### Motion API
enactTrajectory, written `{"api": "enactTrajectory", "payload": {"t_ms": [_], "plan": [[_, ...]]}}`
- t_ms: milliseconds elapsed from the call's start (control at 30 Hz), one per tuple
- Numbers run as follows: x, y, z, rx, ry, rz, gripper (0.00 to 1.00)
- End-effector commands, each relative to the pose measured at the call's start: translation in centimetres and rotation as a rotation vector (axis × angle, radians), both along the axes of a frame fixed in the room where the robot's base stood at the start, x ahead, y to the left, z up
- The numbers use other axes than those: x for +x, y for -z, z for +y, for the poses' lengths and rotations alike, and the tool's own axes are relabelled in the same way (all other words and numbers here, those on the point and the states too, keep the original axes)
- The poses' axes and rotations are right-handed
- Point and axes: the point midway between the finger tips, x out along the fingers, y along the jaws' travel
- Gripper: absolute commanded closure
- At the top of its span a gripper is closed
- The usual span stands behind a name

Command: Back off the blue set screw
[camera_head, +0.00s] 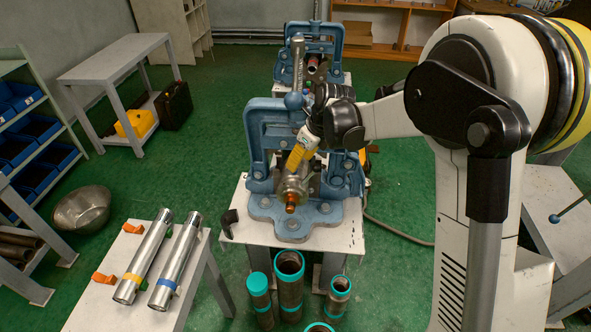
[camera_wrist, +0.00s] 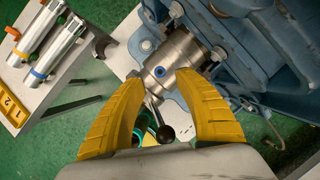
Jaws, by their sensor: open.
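The blue set screw (camera_wrist: 159,71) shows as a small blue ring with a dark centre on the side of a shiny metal fitting (camera_wrist: 172,58) in the wrist view. The fitting sits in the blue pipe vise (camera_head: 270,138); its copper-coloured end (camera_head: 291,207) points forward in the head view. My gripper (camera_wrist: 161,79) is open, its two yellow fingertips on either side of the screw and close to the fitting. I cannot tell whether they touch it. In the head view, my gripper (camera_head: 296,158) is above the fitting and hides part of it. The screw cannot be made out there.
A ball-ended lever (camera_wrist: 160,128) sticks out between my fingers. A second blue vise (camera_head: 291,52) stands behind. Two chrome tubes, banded yellow (camera_head: 145,258) and blue (camera_head: 177,258), lie on the left bench. Several teal-topped pipes (camera_head: 289,280) stand in front.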

Motion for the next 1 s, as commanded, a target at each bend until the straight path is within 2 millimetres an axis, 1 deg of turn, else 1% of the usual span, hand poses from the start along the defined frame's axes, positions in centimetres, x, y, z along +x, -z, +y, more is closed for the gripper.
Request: {"api": "enactTrajectory", "payload": {"t_ms": [33,100,233,400,633,667,700,767,1000], "plan": [[0.3,1.2,0.3,0.000,-0.001,0.000,0.61],[0.6,2.2,0.7,0.000,-0.001,0.000,0.61],[1.0,3.6,1.1,0.000,-0.001,0.000,0.61],[1.2,4.1,1.2,-0.001,-0.001,-0.001,0.61],[1.2,4.1,1.2,-0.001,-0.001,-0.001,0.62],[1.2,4.1,1.2,-0.001,-0.001,-0.001,0.71],[1.2,4.1,1.2,-0.001,-0.001,-0.001,0.83],[1.2,4.1,1.2,-0.001,-0.001,-0.001,1.00],[1.2,4.1,1.2,0.000,-0.001,0.000,1.00]]}}
